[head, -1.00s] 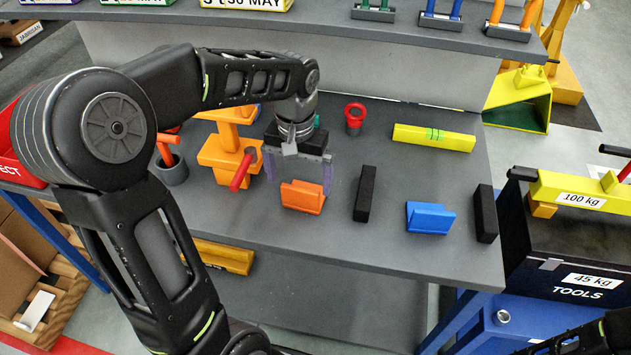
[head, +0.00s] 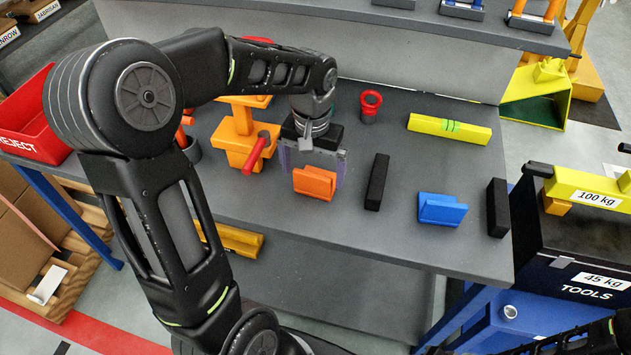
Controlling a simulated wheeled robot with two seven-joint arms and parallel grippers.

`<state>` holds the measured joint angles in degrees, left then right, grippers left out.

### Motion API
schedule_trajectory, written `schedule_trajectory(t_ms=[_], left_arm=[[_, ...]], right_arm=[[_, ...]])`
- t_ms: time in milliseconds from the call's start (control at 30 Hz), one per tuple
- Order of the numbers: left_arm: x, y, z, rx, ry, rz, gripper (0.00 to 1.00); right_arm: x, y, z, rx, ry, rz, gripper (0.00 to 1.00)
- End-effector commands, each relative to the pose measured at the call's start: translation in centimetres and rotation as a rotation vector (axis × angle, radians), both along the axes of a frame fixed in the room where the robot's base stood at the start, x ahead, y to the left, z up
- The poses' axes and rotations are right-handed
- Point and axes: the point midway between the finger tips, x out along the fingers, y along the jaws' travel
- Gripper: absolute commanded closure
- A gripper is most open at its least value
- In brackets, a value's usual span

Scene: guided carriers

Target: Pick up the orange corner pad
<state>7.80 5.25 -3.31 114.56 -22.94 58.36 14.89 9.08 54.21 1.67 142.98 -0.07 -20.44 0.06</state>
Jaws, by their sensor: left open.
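The orange corner pad (head: 314,183) sits on the grey bench shelf near its front edge, in the middle of the head view. My left gripper (head: 313,172) is over it from behind and above. Its jaws are open, one finger at the left side of the pad and one at the right. I cannot tell whether the fingers touch the pad. My right gripper is not clearly in view; only a dark part of my right arm shows at the lower right.
A black bar (head: 377,182) stands close to the right of the pad, then a blue corner pad (head: 441,210) and another black block (head: 497,208). An orange vise-like stand (head: 233,142) with a red handle (head: 256,153) is close on the left. A yellow level (head: 449,129) and red eyebolt (head: 370,105) lie behind.

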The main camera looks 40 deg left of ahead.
Motion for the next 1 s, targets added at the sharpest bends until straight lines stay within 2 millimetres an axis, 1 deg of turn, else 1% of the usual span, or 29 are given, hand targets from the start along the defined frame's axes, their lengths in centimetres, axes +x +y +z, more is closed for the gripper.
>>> schedule_trajectory(t_ms=[67,167,400,467,567,1000], left_arm=[[0.0,0.0,-0.2,0.000,0.001,0.000,0.00],[-0.1,0.0,-1.1,-0.001,0.003,0.000,0.00],[-0.2,-0.1,-4.5,0.000,0.002,0.000,0.00],[-0.2,-0.1,-5.0,0.000,0.002,0.000,0.00],[-0.1,-0.1,-5.2,0.000,0.000,0.000,0.00],[-0.1,-0.1,-5.2,0.000,-0.001,0.000,0.00]], right_arm=[[0.0,0.0,0.1,0.000,0.000,0.000,0.64],[0.0,0.0,0.2,0.000,0.000,0.000,0.64],[0.0,0.0,0.6,0.000,0.000,0.000,0.64],[0.0,0.0,0.6,0.000,0.000,0.000,0.64],[0.0,0.0,0.6,0.000,0.000,0.000,0.64],[0.0,0.0,0.6,0.000,0.000,0.000,0.64]])
